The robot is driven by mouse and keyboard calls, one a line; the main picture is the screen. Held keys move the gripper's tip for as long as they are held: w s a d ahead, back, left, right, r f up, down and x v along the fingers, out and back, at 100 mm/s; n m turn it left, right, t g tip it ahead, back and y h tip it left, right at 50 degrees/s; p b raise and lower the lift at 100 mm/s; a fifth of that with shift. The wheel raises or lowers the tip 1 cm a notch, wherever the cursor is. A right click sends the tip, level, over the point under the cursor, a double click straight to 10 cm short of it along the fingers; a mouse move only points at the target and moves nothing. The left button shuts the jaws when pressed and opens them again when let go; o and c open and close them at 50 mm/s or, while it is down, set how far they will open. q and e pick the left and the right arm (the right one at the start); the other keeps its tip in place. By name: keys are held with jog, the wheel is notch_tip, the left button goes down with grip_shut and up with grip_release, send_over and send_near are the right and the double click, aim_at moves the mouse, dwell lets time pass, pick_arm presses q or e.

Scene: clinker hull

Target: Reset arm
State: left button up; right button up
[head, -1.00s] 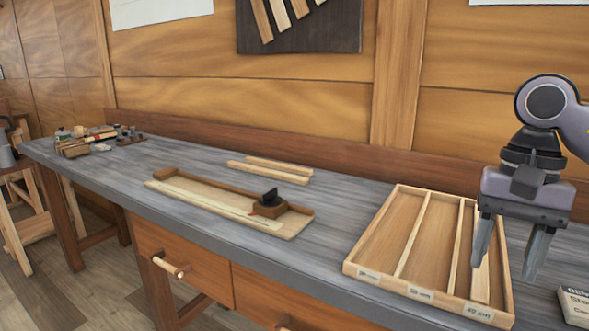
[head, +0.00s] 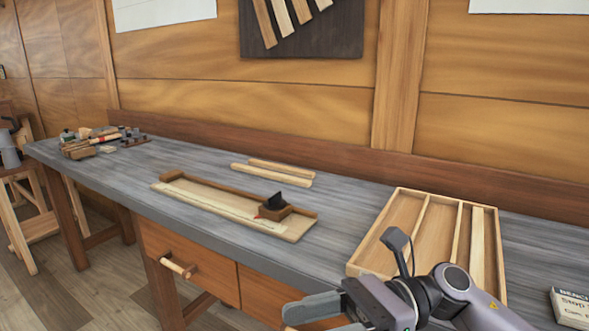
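My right gripper (head: 308,318) is at the bottom centre of the head view, in front of the bench edge. Its grey fingers point left, spread apart with nothing seen between them; the lower one is partly cut off by the frame. My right arm comes in from the lower right and covers the front of the wooden sorting tray (head: 398,191). A pale wooden strip (head: 477,246) lies in the tray's right compartment. My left gripper is not in view.
A measuring board (head: 225,210) with a dark stop block (head: 273,207) lies mid-bench. Two loose strips (head: 272,175) lie behind it. Small tools (head: 90,147) sit at the far left. A book or box (head: 572,308) is at the right edge. Drawers are below.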

jog(key=w+d+f+n+t+h+p, duration=0.1)
jog(key=w+d+f+n+t+h, duration=0.2)
jog(key=n+t, duration=0.7)
jog(key=w+d+f+n+t+h+p, duration=0.15)
jog(key=f+n+t, duration=0.3)
jog(key=n, duration=0.85)
jog(key=w+d+f+n+t+h, duration=0.1)
jog(key=w+d+f+n+t, duration=0.15)
jog(key=n+t, duration=0.75)
jog(key=s+d+f+m+g+h, duration=0.2)
jog(key=s+d+f+m+h, duration=0.1)
jog(key=f, duration=0.4)
jog(key=s+d+f+m+g+h+p, duration=0.1)
jog(key=s+d+f+m+g+h, duration=0.2)
jog(key=s+f+m, duration=0.3)
jog(key=s+d+f+m+g+h, duration=0.3)
jog(key=s+d+f+m, duration=0.1)
jog(key=f, duration=0.4)
jog(key=shift+s+d+f+m+h, duration=0.35)
jog(key=shift+s+d, duration=0.15)
jog(key=shift+s, duration=0.7)
jog(key=shift+g, duration=0.25)
